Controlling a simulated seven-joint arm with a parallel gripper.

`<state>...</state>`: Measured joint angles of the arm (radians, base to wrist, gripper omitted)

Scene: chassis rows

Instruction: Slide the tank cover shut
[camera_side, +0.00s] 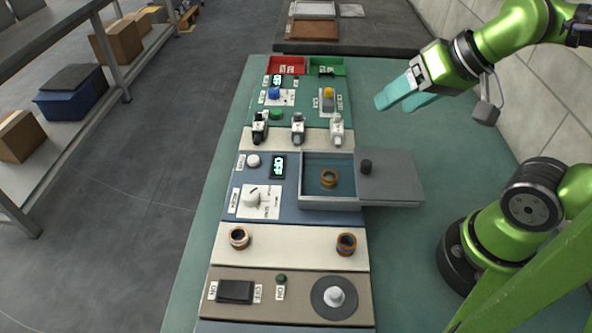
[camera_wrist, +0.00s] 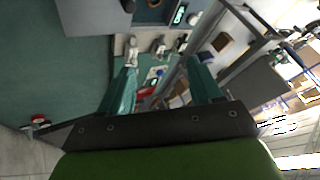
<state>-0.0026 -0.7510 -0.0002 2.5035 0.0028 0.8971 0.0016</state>
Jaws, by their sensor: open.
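The tank (camera_side: 330,203) is a grey-walled box set in the blue-grey panel, and most of its top is open. A copper-coloured ring (camera_side: 329,178) shows inside it. The flat grey tank cover (camera_side: 395,180) sits to the right, overhanging the panel's right edge, with its left edge at the tank's right side. A dark round knob (camera_side: 366,166) stands near the cover's left edge. My gripper (camera_side: 392,105) has teal fingers, spread apart and empty, up and to the right of the tank, clear of the cover. Its fingers also show in the wrist view (camera_wrist: 163,72).
Three small upright fixtures (camera_side: 298,128) stand behind the tank. A white dial (camera_side: 251,197) and OFF display (camera_side: 279,166) lie left of it. Two copper-coloured rings (camera_side: 239,237) (camera_side: 346,244) stand in front. Red (camera_side: 287,65) and green (camera_side: 327,66) trays are at the back.

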